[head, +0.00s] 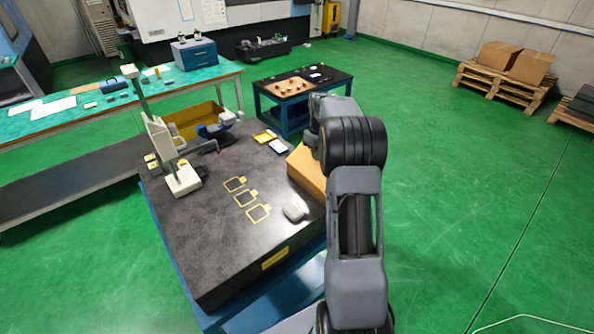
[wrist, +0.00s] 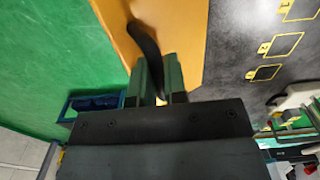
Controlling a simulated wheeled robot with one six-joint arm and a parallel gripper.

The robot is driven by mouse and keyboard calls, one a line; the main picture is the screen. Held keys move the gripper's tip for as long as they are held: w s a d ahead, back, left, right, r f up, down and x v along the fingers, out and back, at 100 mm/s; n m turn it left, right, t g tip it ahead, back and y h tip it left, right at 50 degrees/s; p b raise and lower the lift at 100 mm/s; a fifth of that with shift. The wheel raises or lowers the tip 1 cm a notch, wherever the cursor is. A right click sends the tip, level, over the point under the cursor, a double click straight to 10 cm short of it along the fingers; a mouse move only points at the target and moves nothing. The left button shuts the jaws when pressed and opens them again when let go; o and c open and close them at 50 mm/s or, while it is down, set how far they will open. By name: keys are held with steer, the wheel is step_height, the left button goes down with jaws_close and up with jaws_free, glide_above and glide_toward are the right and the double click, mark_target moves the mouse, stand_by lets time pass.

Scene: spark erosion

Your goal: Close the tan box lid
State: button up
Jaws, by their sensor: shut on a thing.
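The tan box (head: 305,172) stands at the right edge of the dark granite table, partly hidden behind my arm in the head view. Its tan surface (wrist: 185,35) fills the upper middle of the wrist view. A dark curved handle (wrist: 145,42) stands out from that surface. My gripper (wrist: 156,72) is shut on the handle, with a greenish finger on each side of it. The gripper is hidden behind my arm in the head view. I cannot tell how far the lid is open.
The granite table (head: 215,255) bears yellow outlined marks (head: 246,198), a grey mouse-like object (head: 294,212) and a white height stand (head: 183,178). A yellow tray (head: 265,136) lies near the box. A blue-legged table (head: 303,85) stands behind. Green floor (head: 470,190) is clear at right.

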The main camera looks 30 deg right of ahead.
steer(key=shift+w+d+f, duration=0.1)
steer(key=shift+d+f, duration=0.1)
steer(key=shift+d, duration=0.2)
steer(key=shift+d+f, duration=0.1)
steer(key=shift+f, duration=0.05)
steer(key=shift+w+d+f, duration=0.15)
steer(key=shift+d+f, duration=0.4)
steer(key=shift+d, duration=0.05)
steer(key=shift+w+d+f, duration=0.1)
steer(key=shift+d+f, duration=0.5)
steer(key=shift+f, duration=0.25)
steer(key=o, duration=0.6)
steer(key=shift+r, duration=0.2)
